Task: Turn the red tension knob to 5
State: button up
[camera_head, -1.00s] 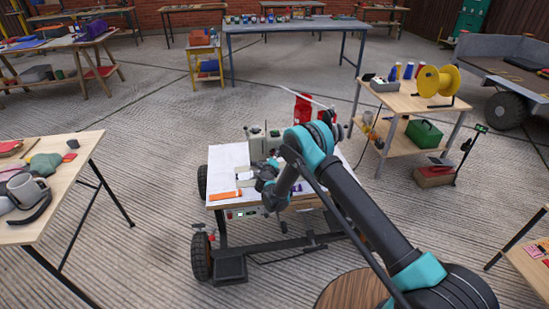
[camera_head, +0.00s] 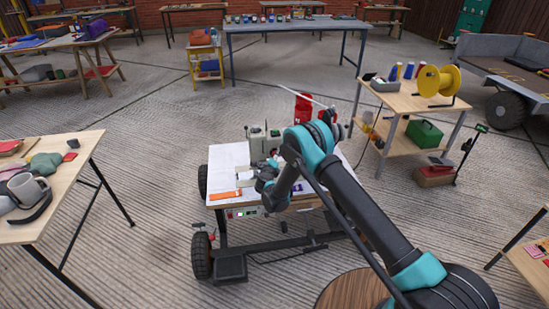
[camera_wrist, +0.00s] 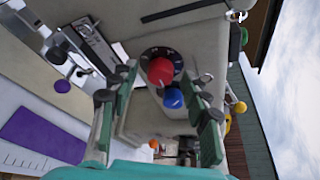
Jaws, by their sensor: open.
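The red tension knob (camera_wrist: 160,71) sits on a dark round dial with pale marks in the wrist view, on the pale grey-green face of the sewing machine (camera_head: 258,141). The knob's setting is too small to read. A blue knob (camera_wrist: 173,99) is just below it. My gripper (camera_wrist: 160,88) is open, with one finger on each side of the two knobs in that view. I see no clear contact with the red knob. In the head view my gripper is beside the machine, partly hidden by my arm.
The machine stands on a wheeled cart table (camera_head: 224,160) with an orange strip (camera_head: 226,195). A purple patch (camera_wrist: 42,134) lies on its top. A metal bar and clamp parts (camera_wrist: 85,45) are left of the dial. Red items (camera_head: 303,106) stand behind the machine.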

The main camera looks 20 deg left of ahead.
jog(key=v, duration=0.7)
dwell(0.3)
